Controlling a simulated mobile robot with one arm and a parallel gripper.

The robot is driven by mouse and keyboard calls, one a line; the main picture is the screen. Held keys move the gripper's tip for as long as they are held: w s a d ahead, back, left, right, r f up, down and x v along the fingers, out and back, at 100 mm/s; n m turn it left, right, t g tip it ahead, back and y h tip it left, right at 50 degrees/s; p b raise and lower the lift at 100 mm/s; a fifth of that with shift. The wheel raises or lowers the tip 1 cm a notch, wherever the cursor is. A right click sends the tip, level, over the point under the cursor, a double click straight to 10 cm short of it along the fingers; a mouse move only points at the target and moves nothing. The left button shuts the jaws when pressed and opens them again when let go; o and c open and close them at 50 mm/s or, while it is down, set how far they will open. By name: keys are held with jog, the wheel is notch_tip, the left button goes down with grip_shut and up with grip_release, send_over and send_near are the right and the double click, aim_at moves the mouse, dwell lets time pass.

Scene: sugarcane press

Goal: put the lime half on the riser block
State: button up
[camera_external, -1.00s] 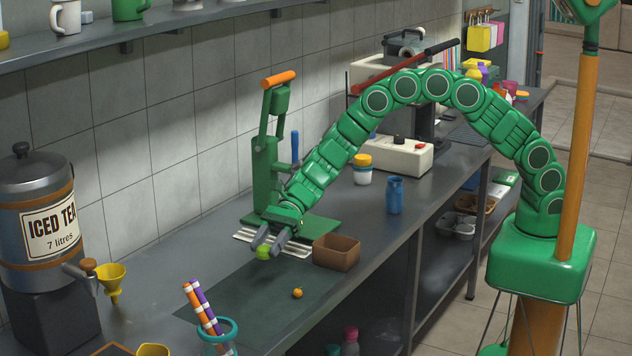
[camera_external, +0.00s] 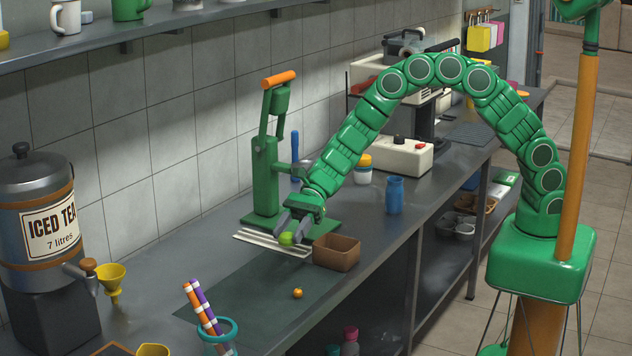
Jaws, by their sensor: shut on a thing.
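The lime half (camera_external: 286,239) is a small bright green piece between the fingertips of my gripper (camera_external: 290,231). My gripper is shut on it and points down, over the front edge of the green press's base and the white slats. The fingers hide part of the lime half. No block is clearly recognisable as the riser block; a dark block (camera_external: 52,325) stands under the iced tea dispenser at the left.
A brown open box (camera_external: 336,252) is close to the right of the lime half. The green press (camera_external: 264,180) stands behind my gripper. White slats (camera_external: 265,242) lie below. A small orange fruit (camera_external: 297,293) sits on the dark mat (camera_external: 245,293). A straw jar (camera_external: 219,335) stands in front.

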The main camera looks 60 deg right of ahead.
notch_tip(320, 180, up, 15)
jog(key=w+d+f+m+t+h, duration=0.1)
jog(key=w+d+m+t, duration=0.35)
jog(key=d, duration=1.35)
jog(key=w+d+t, duration=0.1)
jog(key=w+d, duration=0.7)
jog(key=d, duration=1)
jog(key=s+d+m+t+h, duration=0.1)
jog(key=s+d+m+t, duration=0.15)
jog(key=d, duration=0.85)
jog(key=s+d+m+t+h, duration=0.1)
jog(key=s+d, duration=0.3)
jog(key=d, duration=0.7)
jog(key=s+d+m+t+h, duration=0.1)
jog(key=s+d+m, duration=0.15)
jog(key=d, duration=0.85)
send_over(368, 156)
jog(key=shift+n, duration=0.45)
jog(key=shift+a+f, duration=0.15)
jog(key=shift+f, duration=6.85)
